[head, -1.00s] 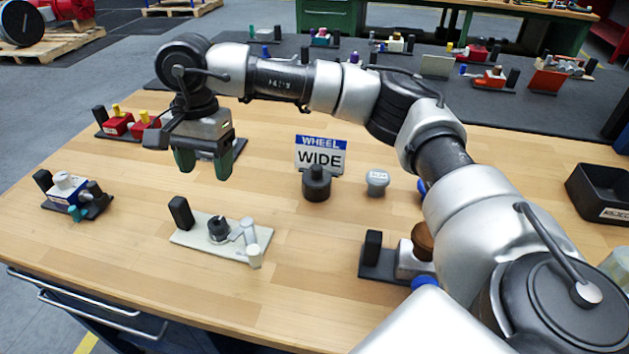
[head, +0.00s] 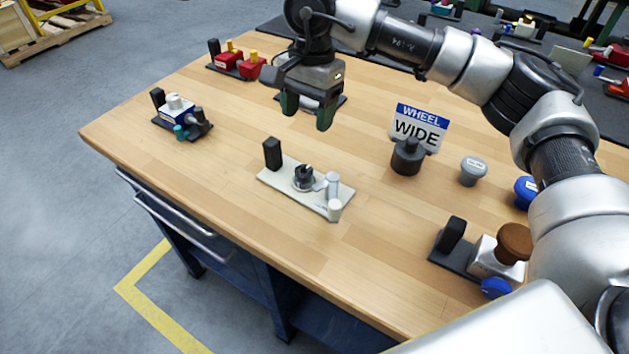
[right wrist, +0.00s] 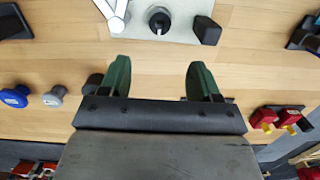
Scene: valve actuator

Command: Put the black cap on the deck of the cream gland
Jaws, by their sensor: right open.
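The cream gland (head: 275,179) lies on the wooden table, a flat cream plate with a black upright block at its left end. A dark round part sits in its middle and a pale grey lever with a cream post at its right end. It also shows at the top of the right wrist view (right wrist: 139,29). A dark stepped round piece, which looks like the black cap (head: 406,159), stands before the sign, right of the gland; the right wrist view shows it partly (right wrist: 93,84). My right gripper (head: 307,110) is open and empty, above the table behind the gland. My left gripper is out of view.
A sign reading WHEEL WIDE (head: 418,127) stands behind the dark piece. A grey knob (head: 473,171) and a blue knob (head: 525,190) stand to its right. A brown-topped unit (head: 497,255) is at front right, a blue-white unit (head: 178,112) at left, red units (head: 238,64) behind.

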